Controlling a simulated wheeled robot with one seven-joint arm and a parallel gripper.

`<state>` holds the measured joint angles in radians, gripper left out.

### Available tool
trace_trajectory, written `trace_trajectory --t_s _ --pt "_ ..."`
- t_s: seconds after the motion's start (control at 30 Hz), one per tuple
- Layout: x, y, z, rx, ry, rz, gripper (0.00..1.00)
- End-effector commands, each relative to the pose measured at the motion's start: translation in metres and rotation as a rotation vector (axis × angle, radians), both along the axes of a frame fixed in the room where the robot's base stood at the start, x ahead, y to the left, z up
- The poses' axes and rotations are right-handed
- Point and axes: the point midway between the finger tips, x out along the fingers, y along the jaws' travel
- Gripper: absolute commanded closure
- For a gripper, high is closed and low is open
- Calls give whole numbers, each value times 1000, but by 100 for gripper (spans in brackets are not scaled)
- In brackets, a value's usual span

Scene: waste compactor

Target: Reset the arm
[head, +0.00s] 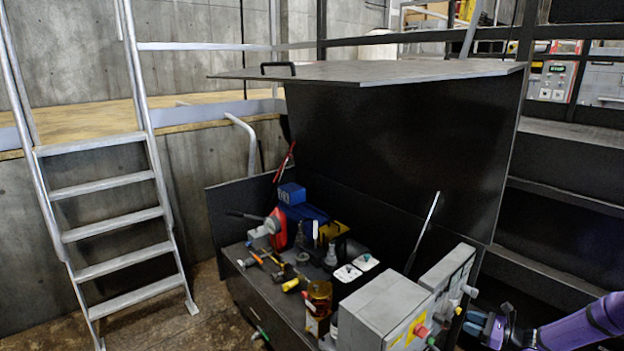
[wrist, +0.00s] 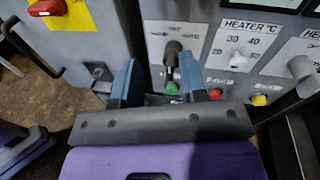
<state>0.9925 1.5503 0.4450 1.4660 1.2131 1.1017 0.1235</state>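My gripper (head: 476,323) is at the lower right of the head view, beside the front of a grey control box (head: 447,280). In the wrist view my gripper (wrist: 158,72) has its two blue fingers spread apart, with nothing held between them. A black rotary switch (wrist: 172,55) and a green button (wrist: 172,87) on the panel show between and just beyond the fingers. Whether a finger touches the panel, I cannot tell.
A heater knob (wrist: 236,60), a red button (wrist: 215,94) and a yellow button (wrist: 259,100) are close by on the right. A second grey box (head: 380,312) stands to the left. An open black chest (head: 400,140) holds tools. A ladder (head: 105,190) stands at left.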

Motion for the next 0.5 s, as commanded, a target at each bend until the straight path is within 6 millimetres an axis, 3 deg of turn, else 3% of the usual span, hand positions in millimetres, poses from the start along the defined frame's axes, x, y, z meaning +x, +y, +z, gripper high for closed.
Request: trace_trajectory --t_s 0.03,0.1,0.5 --pt "5 5 21 -44 -12 48 61" --pt "9 12 44 -99 -25 112 61" --pt "11 62 173 -415 -103 450 61"
